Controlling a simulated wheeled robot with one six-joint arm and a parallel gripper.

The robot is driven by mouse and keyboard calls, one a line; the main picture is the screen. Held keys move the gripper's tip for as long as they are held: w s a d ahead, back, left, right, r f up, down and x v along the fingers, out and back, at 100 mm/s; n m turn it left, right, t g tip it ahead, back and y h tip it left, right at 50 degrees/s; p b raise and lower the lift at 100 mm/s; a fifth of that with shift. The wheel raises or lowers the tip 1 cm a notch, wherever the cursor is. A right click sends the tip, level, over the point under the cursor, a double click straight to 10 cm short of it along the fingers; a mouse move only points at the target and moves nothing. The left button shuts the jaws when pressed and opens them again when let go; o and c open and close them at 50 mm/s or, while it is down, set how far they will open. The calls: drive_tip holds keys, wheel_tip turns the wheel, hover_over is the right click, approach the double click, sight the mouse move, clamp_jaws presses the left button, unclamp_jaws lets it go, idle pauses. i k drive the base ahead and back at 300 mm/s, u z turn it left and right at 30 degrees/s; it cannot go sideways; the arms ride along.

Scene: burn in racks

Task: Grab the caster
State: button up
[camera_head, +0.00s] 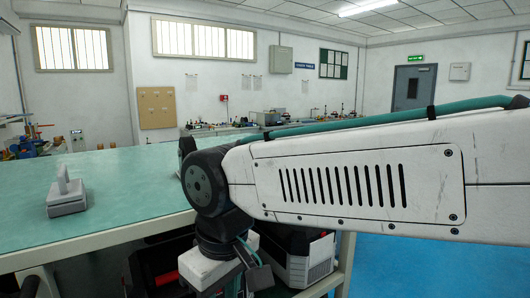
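A small grey object (66,195) with a blocky base and an upright piece stands on the green tabletop (130,175) at the left. It may be the caster, but I cannot make out a wheel. My white arm reaches in from the right and bends down at a dark wrist joint. My gripper (218,272) hangs below it in front of the table's near edge, lower than the tabletop and to the right of the grey object. Its fingers are not clearly visible, and nothing shows held in it.
Dark and grey cases (305,260) sit under the tabletop, close behind my gripper. The table's pale front edge (105,243) runs between my gripper and the grey object. The tabletop around the object is clear. Blue floor (430,265) is open at the right.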

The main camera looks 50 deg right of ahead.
sight(187, 145)
drive_tip(key=u, duration=0.9)
drive_tip(key=k, duration=0.95)
drive_tip(key=z, duration=1.45)
